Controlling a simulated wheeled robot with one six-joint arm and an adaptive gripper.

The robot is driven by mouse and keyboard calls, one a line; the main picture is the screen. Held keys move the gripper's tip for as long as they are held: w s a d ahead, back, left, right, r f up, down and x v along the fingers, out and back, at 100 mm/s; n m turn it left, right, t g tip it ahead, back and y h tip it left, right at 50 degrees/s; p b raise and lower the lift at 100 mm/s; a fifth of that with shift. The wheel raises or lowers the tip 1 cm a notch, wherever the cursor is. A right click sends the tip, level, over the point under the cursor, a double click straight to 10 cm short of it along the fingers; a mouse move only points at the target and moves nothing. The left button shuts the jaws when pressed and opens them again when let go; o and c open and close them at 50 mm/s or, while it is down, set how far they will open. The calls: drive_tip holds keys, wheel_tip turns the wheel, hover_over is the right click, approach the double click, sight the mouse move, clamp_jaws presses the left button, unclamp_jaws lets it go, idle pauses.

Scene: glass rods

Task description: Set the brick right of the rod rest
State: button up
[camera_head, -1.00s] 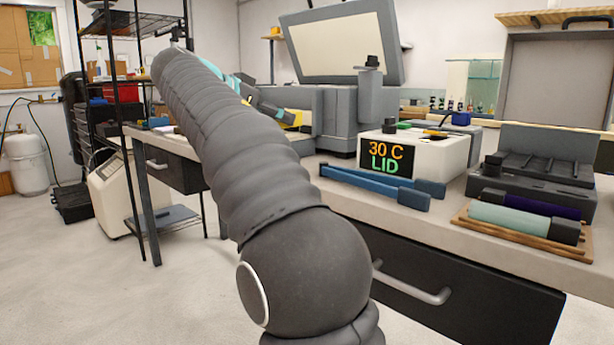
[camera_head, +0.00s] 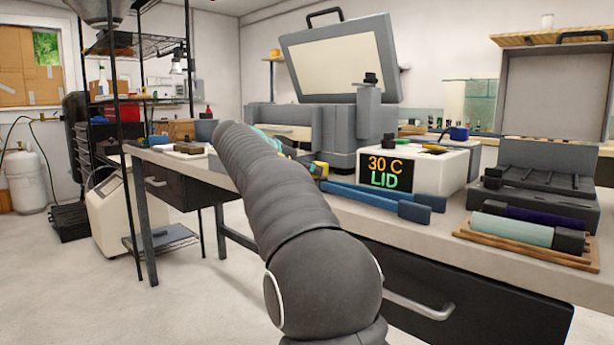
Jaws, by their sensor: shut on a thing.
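My gripper (camera_head: 314,166) is in the head view, mostly hidden behind my own grey arm. Only teal, dark and yellow bits of it show, low over the bench beside the blue bars. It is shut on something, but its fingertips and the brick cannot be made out. No separate brick is clearly seen. Two blue bars with end blocks (camera_head: 380,200) lie on the bench in front of the white lid heater. A wooden slatted rack (camera_head: 475,237) with a pale green and a purple cylinder lies at the right. I cannot tell which is the rod rest.
The white box with the "30 C LID" display (camera_head: 440,172) stands behind the blue bars. A grey ridged unit (camera_head: 545,178) stands behind the rack. A large grey machine (camera_head: 335,130) is at the back. Small items (camera_head: 187,148) lie on the left bench. Bare bench shows between bars and rack.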

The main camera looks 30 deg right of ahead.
drive_tip(key=shift+f, duration=0.4)
drive_tip(key=shift+f, duration=0.1)
drive_tip(key=shift+f, duration=0.15)
drive_tip(key=o, duration=1.3)
drive_tip(key=shift+r, duration=0.25)
drive_tip(key=v, duration=1.2)
drive_tip(key=shift+p, duration=0.3)
